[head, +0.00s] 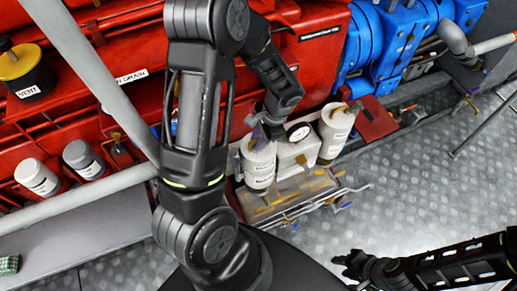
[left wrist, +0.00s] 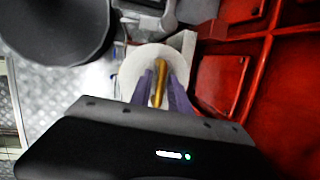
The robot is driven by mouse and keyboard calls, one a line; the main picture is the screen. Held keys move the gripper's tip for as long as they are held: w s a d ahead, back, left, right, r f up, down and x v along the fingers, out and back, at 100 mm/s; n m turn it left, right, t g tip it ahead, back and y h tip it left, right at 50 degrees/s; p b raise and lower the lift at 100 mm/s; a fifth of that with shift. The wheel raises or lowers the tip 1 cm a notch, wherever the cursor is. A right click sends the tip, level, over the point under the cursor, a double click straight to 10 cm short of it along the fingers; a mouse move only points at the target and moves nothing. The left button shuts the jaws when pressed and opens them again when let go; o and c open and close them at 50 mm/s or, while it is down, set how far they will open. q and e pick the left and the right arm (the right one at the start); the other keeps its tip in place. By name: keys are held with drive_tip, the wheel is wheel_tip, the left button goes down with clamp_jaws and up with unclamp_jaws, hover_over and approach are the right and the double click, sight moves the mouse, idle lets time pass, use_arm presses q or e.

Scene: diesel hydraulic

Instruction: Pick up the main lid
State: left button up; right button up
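A white canister (head: 259,168) with a round white lid stands left of a white block in the head view; its label is too small to read. In the left wrist view the lid (left wrist: 130,68) carries an upright brass handle (left wrist: 160,82). My left gripper (head: 262,133) is over this lid. Its two purple fingers (left wrist: 160,92) stand on either side of the handle, with slim gaps that look open. In the head view the fingers hide most of the handle. My right gripper (head: 355,264) is low at the right, over the floor, away from the canisters; its fingers are unclear.
A second white canister (head: 336,128) stands right of the gauge (head: 299,132). A metal tray (head: 290,195) lies below. Red machinery (head: 318,55) rises close behind, with blue machinery (head: 400,35) further right. A grey pipe (head: 80,203) crosses the left. Tread-plate floor (head: 430,185) is open at right.

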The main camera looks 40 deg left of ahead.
use_arm(q)
drive_tip(key=shift+c, duration=0.2)
clamp_jaws()
idle(1.3)
